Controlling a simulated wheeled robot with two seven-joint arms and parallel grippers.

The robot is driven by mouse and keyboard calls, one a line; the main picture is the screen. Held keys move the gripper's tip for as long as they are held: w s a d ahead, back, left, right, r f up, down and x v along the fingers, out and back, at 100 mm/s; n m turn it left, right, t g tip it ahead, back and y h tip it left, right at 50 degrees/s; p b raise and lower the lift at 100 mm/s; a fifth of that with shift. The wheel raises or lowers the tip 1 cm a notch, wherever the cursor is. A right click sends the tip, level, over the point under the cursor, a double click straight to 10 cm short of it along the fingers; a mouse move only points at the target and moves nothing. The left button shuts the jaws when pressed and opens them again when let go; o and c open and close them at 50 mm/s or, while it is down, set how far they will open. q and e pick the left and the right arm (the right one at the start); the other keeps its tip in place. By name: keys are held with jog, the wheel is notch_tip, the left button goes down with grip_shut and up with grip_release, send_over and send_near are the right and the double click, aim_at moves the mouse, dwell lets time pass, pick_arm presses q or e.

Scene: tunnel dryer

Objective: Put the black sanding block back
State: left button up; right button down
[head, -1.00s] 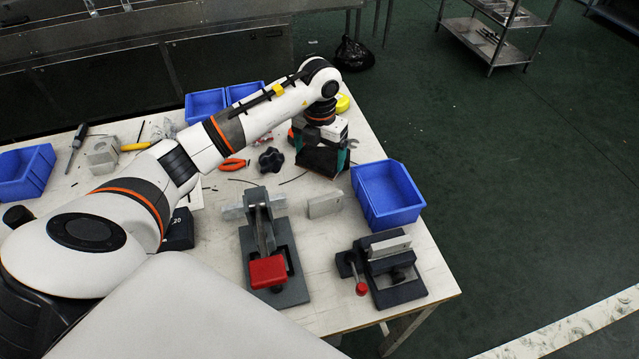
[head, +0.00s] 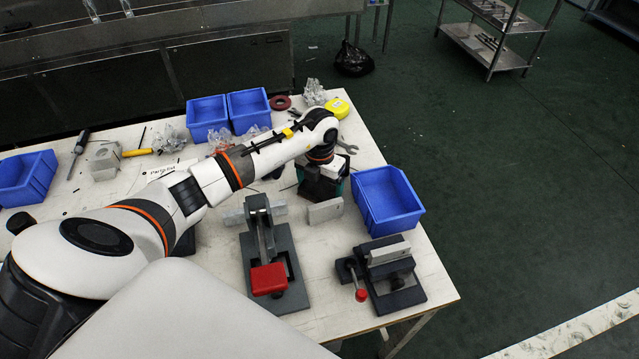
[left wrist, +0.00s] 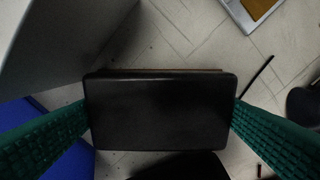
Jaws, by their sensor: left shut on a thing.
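The black sanding block (left wrist: 160,112) fills the middle of the left wrist view, held between the two green fingers of my left gripper (head: 333,184). The fingers press on its two short ends. In the head view my gripper hangs over the table, just behind a small grey block (head: 324,211) and left of a blue bin (head: 388,215). There the black block is a dark patch (head: 312,186) mostly hidden by my wrist. I cannot tell whether it touches the table. My right gripper is not in view.
A toggle clamp with a red handle (head: 268,279) and a dark vise (head: 396,284) stand nearer. Two blue bins (head: 207,120), a yellow tape measure (head: 338,107) and a wrench (head: 347,146) lie behind. The front right of the white table (head: 330,300) has bare spots.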

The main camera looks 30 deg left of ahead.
aim_at(320, 187)
pick_arm(q)
jog(key=o, duration=0.6)
jog(key=shift+r+b, duration=0.55)
jog(key=shift+r, duration=5.6)
